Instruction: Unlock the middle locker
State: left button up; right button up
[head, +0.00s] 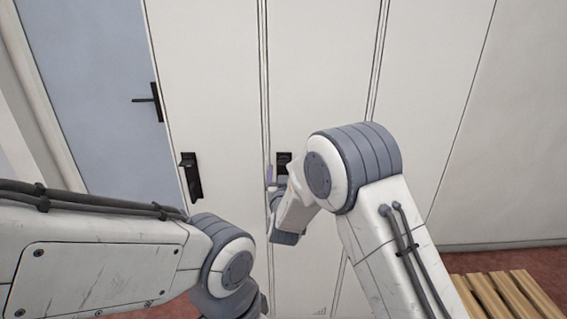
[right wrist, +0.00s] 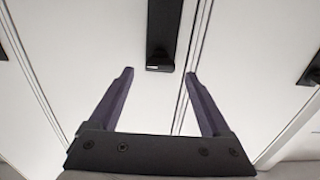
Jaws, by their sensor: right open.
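The middle locker is a white door (head: 325,80) in the head view, with a black lock handle (head: 283,158) near its left edge, partly hidden by my right arm. My right gripper (head: 270,177) is at that handle's lower left in the head view, mostly hidden behind my wrist. In the right wrist view my right gripper (right wrist: 159,76) is open and empty. A black handle (right wrist: 164,35) stands just beyond and between its fingertips there, apart from both fingers; its upper end is cut off. My left arm comes in from the left, but its gripper is not visible.
The left locker has a black handle (head: 190,177). A blue-grey door (head: 85,85) with a black lever (head: 148,100) is at the far left. A slatted wooden bench (head: 505,298) stands at the lower right. Another black handle (right wrist: 312,70) shows at the right edge of the right wrist view.

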aim_at(286, 166)
jog(key=shift+w+p, duration=0.3)
jog(key=shift+w, duration=1.5)
grip_shut()
jog(key=shift+f+m+b, duration=0.15)
jog(key=shift+m+b, duration=0.15)
jog(key=shift+b, duration=0.25)
jog(key=shift+d+f+m+b, duration=0.1)
jog(key=shift+m+b, duration=4.25)
jog(key=shift+b, duration=1.4)
jog(key=shift+d+m+b, duration=0.1)
jog(key=shift+m+b, duration=4.25)
jog(key=shift+b, duration=1.4)
